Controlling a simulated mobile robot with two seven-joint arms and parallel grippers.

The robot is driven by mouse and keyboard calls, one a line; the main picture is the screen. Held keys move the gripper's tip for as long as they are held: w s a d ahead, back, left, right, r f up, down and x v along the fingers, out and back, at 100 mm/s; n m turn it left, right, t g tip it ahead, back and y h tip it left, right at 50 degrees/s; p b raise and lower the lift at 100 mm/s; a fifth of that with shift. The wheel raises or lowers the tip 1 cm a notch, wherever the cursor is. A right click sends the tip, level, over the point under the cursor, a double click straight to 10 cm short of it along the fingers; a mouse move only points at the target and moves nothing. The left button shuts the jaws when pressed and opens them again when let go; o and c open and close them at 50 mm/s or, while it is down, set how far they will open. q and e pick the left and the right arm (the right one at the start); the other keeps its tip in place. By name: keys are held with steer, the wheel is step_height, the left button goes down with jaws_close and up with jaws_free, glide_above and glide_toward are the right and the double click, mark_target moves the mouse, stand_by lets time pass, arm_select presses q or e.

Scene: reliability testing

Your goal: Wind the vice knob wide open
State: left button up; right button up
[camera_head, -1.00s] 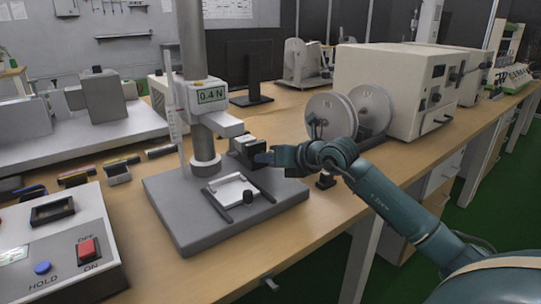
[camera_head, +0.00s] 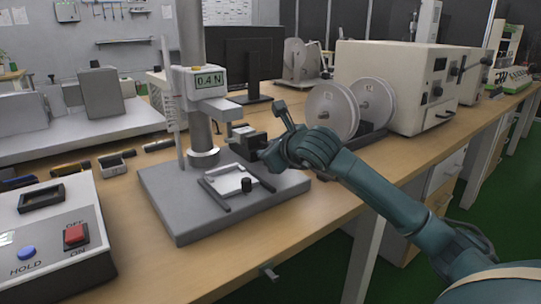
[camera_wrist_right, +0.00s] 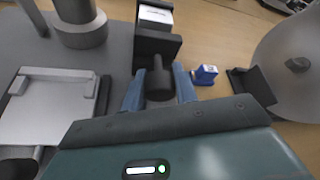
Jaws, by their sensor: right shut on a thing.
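The small black vice (camera_head: 246,140) stands beside the column of the force tester, above the right side of its grey base. In the right wrist view the dark vice (camera_wrist_right: 157,42) has a pale block at its far end. Its dark round knob (camera_wrist_right: 159,84) points toward my wrist. My right gripper (camera_wrist_right: 158,92) has one blue finger on each side of the knob and is shut on it. In the head view my right gripper (camera_head: 264,152) meets the vice from the right, and the knob is hidden there. My left gripper is in neither view.
The tester's display (camera_head: 207,82) reads 0.4 N. A pale tray (camera_head: 230,180) lies on the grey base (camera_head: 180,222). Two reels (camera_head: 333,110) stand close behind my right wrist. A small blue block (camera_wrist_right: 205,74) sits right of the fingers. A switch box (camera_head: 50,245) is at front left.

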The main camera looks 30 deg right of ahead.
steer(key=shift+n, duration=0.3)
stand_by(0.4)
steer(key=o, duration=1)
steer(key=shift+c, duration=0.2)
steer(key=shift+s, duration=0.1)
steer(key=v, duration=1.3)
steer(key=shift+a, duration=0.15)
